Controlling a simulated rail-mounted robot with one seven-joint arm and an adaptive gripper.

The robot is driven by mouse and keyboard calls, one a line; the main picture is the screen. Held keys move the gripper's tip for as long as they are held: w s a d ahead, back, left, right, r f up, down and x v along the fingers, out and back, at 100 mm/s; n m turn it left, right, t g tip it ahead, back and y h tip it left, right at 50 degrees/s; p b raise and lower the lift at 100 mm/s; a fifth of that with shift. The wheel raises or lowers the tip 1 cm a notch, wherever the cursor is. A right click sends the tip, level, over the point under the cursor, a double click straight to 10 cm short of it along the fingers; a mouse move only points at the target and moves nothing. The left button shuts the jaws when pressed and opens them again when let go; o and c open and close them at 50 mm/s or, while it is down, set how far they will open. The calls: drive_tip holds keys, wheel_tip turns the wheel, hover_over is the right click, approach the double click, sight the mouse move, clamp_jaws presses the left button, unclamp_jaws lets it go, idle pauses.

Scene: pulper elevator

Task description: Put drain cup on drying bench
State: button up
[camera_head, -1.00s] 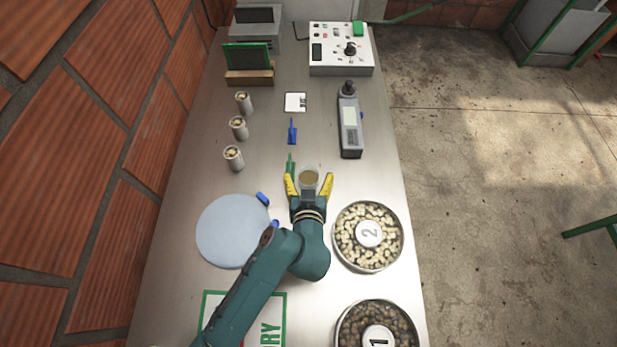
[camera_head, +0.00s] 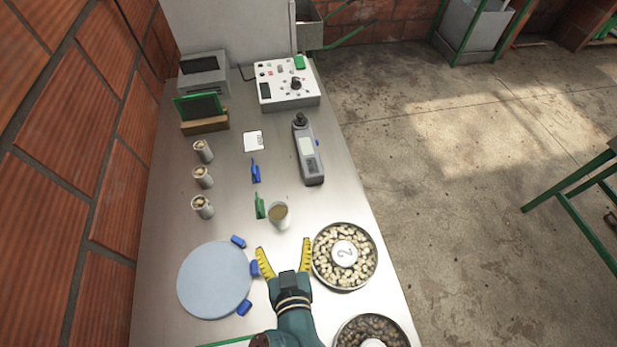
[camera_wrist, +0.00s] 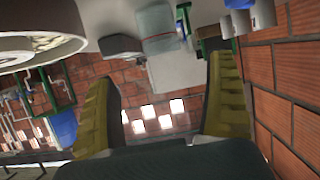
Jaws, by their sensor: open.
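A small clear cup with brownish content (camera_head: 278,215), which looks like the drain cup, stands on the metal table (camera_head: 225,225). My gripper (camera_head: 284,246) is open and empty, its yellow fingers on the near side of the cup and apart from it. In the wrist view, the gripper (camera_wrist: 164,100) shows spread fingers, and a translucent cup (camera_wrist: 157,28) appears beyond them. A green-framed bench or table (camera_head: 580,185) is partly in view at the far right; I cannot tell whether it is the drying bench.
A dish of pale beans marked 2 (camera_head: 343,284) lies right of my gripper, with a darker dish (camera_head: 350,335) nearer. A blue-grey disc (camera_head: 214,280) lies left. A green clip (camera_head: 260,206) is beside the cup. A grey handheld meter (camera_head: 309,155) lies farther back. Open floor is right.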

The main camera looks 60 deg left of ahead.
drive_tip(key=w+d+r+m+t+h, duration=0.25)
drive_tip(key=w+d+r+t, duration=0.3)
drive_tip(key=w+r, duration=0.35)
drive_tip(key=w+d+r+m+t+h, duration=0.1)
drive_tip(key=w+d+r+m+t, duration=0.25)
drive_tip(key=w+d+r, duration=0.45)
drive_tip(key=d+r+m+t+h, duration=0.4)
drive_tip(key=d+r, duration=0.4)
drive_tip(key=r, duration=0.4)
drive_tip(key=d+r+m+t+h, duration=0.5)
drive_tip(key=d+r, duration=0.3)
drive_tip(key=r, duration=0.4)
drive_tip(key=shift+d+r+t+h, duration=0.2)
drive_tip(key=shift+d+t+h, duration=0.1)
drive_tip(key=shift+h, duration=0.25)
drive_tip(key=shift+w+a, duration=0.1)
